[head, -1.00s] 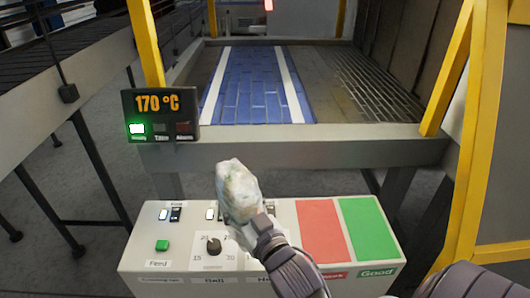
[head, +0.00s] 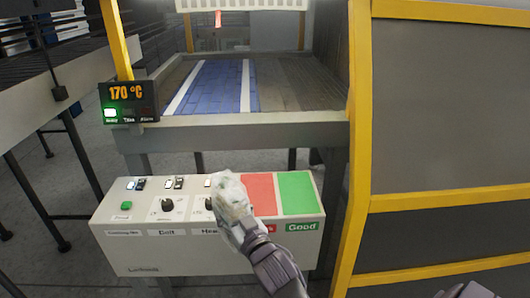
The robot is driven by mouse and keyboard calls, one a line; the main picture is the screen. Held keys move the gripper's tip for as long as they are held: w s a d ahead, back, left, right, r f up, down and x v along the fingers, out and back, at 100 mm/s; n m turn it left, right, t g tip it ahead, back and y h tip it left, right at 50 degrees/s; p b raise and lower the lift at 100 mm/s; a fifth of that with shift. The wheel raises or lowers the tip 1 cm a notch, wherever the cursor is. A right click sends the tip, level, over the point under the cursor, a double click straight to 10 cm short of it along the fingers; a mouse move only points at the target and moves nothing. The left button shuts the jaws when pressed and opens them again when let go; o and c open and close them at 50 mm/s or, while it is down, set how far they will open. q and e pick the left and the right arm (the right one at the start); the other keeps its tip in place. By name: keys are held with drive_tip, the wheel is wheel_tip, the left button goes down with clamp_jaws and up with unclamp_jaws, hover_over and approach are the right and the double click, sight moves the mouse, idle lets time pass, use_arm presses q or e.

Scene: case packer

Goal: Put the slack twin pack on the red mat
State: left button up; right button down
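A pale pack in crumpled clear film, the slack twin pack (head: 230,194), is held by my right gripper (head: 240,222) over the control box. The gripper comes in from the lower right and is shut on the pack; its fingertips are mostly hidden by the film. The red mat (head: 264,186) lies on the box top, left of the green mat (head: 297,190). In the picture the pack overlaps the red mat's left part. The pack's height above the box is hard to tell. My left gripper is not in view.
The control box (head: 160,250) has knobs, switches and a green button (head: 126,206). A 170 °C display (head: 128,102) stands at the left. A blue conveyor belt (head: 212,88) lies behind. A yellow frame post (head: 358,130) rises close on the right. Both mats look empty.

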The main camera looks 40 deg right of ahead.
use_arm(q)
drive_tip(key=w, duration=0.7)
use_arm(e)
drive_tip(key=w+d+r+m+h, duration=0.1)
drive_tip(key=w+d+r+h, duration=0.1)
drive_tip(key=w+d, duration=0.6)
drive_tip(key=w+d+r+m+h, duration=0.2)
drive_tip(key=w+d+r, duration=0.1)
drive_tip(key=w+d, duration=0.55)
use_arm(q)
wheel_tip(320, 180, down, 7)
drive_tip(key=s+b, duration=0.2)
drive_tip(key=b, duration=0.5)
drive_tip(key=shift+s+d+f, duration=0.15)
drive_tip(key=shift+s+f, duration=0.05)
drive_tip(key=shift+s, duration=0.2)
use_arm(e)
wheel_tip(320, 180, down, 8)
drive_tip(key=s+d, duration=0.1)
drive_tip(key=shift+s+g, duration=0.4)
use_arm(q)
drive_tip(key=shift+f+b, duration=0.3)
drive_tip(key=shift+b, duration=0.25)
use_arm(e)
drive_tip(key=shift+f, duration=0.5)
